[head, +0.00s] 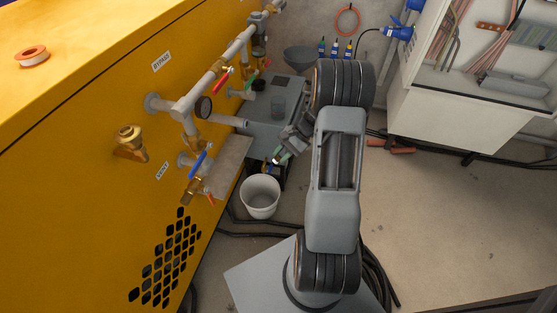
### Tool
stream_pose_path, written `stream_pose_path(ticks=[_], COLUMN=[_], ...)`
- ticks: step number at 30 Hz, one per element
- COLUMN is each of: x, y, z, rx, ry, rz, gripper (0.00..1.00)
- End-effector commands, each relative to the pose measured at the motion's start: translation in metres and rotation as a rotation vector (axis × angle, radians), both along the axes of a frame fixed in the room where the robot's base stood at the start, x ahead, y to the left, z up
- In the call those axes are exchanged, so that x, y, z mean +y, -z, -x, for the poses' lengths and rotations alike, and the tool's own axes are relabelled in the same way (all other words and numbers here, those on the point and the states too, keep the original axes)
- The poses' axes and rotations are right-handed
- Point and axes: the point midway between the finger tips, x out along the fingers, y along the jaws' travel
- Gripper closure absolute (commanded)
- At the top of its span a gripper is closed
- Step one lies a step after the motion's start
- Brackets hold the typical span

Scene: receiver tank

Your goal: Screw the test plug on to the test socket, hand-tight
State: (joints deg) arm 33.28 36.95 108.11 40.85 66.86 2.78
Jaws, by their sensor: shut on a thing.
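My gripper (280,157) is at the end of my arm in the middle of the head view, low beside the grey tank unit and above and right of a white bucket. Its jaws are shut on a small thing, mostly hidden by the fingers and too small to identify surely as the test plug. A small blue and brass-coloured part (267,166) shows just left of the fingertips. I cannot tell whether it is the test socket, or whether it touches what I hold.
The white bucket (260,196) stands on the floor below my gripper. A grey funnel (301,58) is behind. An open white cabinet (450,125) hangs at right. Dark hoses cross the floor.

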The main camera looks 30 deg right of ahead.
Motion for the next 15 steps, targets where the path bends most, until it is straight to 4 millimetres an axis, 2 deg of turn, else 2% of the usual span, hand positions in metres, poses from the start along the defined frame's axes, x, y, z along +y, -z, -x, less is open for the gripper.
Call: stream_pose_path(ticks=[1, 4, 8, 12, 14, 15], x=[-0.002, -0.002, -0.004, -0.007, -0.008, -0.008], y=[0.025, 0.038, 0.046, 0.035, 0.017, 0.0], z=[-0.001, -0.006, -0.017, -0.034, -0.044, -0.049], rx=[-0.005, -0.02, -0.056, -0.119, -0.159, -0.185], ry=[0.068, 0.204, 0.378, 0.549, 0.617, 0.65], rz=[-0.033, -0.105, -0.205, -0.324, -0.387, -0.429], gripper=[1.0, 1.0, 1.0, 1.0, 1.0, 1.0])
